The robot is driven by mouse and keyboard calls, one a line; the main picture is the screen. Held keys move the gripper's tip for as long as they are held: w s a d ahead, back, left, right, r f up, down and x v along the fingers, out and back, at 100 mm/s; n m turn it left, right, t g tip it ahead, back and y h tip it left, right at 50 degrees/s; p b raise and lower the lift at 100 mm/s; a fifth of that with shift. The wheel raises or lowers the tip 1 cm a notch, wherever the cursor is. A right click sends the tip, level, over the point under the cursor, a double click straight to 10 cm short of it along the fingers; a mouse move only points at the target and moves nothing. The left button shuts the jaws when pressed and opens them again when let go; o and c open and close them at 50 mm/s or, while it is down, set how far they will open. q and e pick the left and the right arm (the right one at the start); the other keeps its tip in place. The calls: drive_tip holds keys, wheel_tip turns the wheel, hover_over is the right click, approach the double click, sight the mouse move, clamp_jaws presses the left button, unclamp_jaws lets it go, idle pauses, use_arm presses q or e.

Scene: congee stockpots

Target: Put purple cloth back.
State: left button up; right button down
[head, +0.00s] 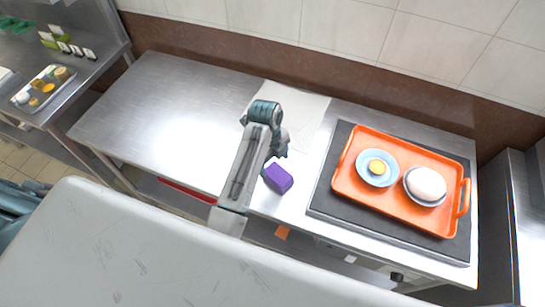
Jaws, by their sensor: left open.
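The purple cloth (278,177) shows as a small folded block near the front of the steel counter (165,110), left of the dark mat. My left gripper (277,152) is just behind it in the picture, open, with its jaws partly hidden by its own wrist. I cannot tell whether the fingers touch the cloth. My right gripper is not in view.
A pale sheet (305,108) lies behind my left arm. On the right, an orange tray (350,190) on a dark mat (322,200) holds a blue plate (364,178) and a bowl with a white mound (428,184). The counter's left part is clear.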

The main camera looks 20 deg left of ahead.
sight(272, 172)
use_arm(q)
drive_tip(key=r, duration=0.3)
drive_tip(key=shift+w+a+r+p, duration=0.1)
drive_tip(key=shift+a+r+p, duration=0.2)
drive_tip(key=shift+p, duration=0.1)
drive_tip(key=shift+f, duration=0.1)
idle(0.4)
idle(0.7)
